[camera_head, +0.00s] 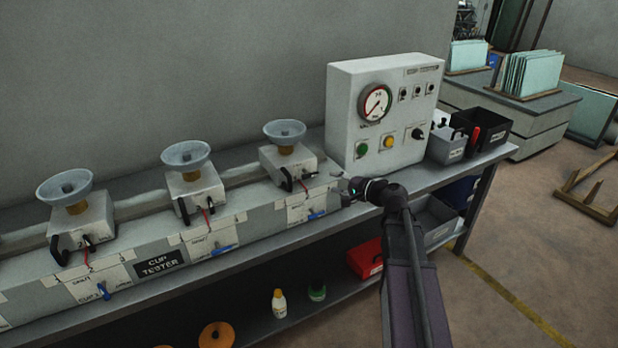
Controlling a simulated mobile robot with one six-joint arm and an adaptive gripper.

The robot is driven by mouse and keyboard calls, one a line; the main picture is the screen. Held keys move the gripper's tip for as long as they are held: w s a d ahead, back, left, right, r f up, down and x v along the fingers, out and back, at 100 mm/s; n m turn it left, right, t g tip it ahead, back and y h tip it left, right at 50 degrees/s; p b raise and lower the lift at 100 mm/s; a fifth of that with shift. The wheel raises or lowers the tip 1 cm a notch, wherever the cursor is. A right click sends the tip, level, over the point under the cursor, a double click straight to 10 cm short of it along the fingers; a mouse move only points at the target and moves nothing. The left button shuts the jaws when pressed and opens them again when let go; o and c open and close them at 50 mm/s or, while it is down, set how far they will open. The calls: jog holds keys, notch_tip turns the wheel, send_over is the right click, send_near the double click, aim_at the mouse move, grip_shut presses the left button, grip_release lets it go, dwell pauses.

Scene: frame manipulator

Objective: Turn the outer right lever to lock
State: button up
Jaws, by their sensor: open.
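Three cup stations stand in a row on a grey bench unit marked "CUP TESTER". The rightmost station (289,160) carries a pale cup (284,131) on a brass-coloured neck. A black lever (287,179) sits at its front left, with a thin red part beside it. A blue lever (317,215) sits on the front panel below. I cannot tell which of these the task calls the outer right lever. My gripper (347,191) is small and dark, open, just right of this station and apart from both levers. Its fingertips are hard to make out.
A white control box (380,115) with a gauge and buttons stands behind my gripper. The lower shelf holds a red box (366,258) and bottles.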

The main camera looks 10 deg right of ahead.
aim_at(311, 176)
jog(key=b+x, duration=0.1)
jog(key=x, duration=0.9)
jog(key=shift+w+a+b, duration=0.15)
jog(key=shift+w+b, duration=0.05)
jog(key=shift+b, duration=0.15)
grip_shut()
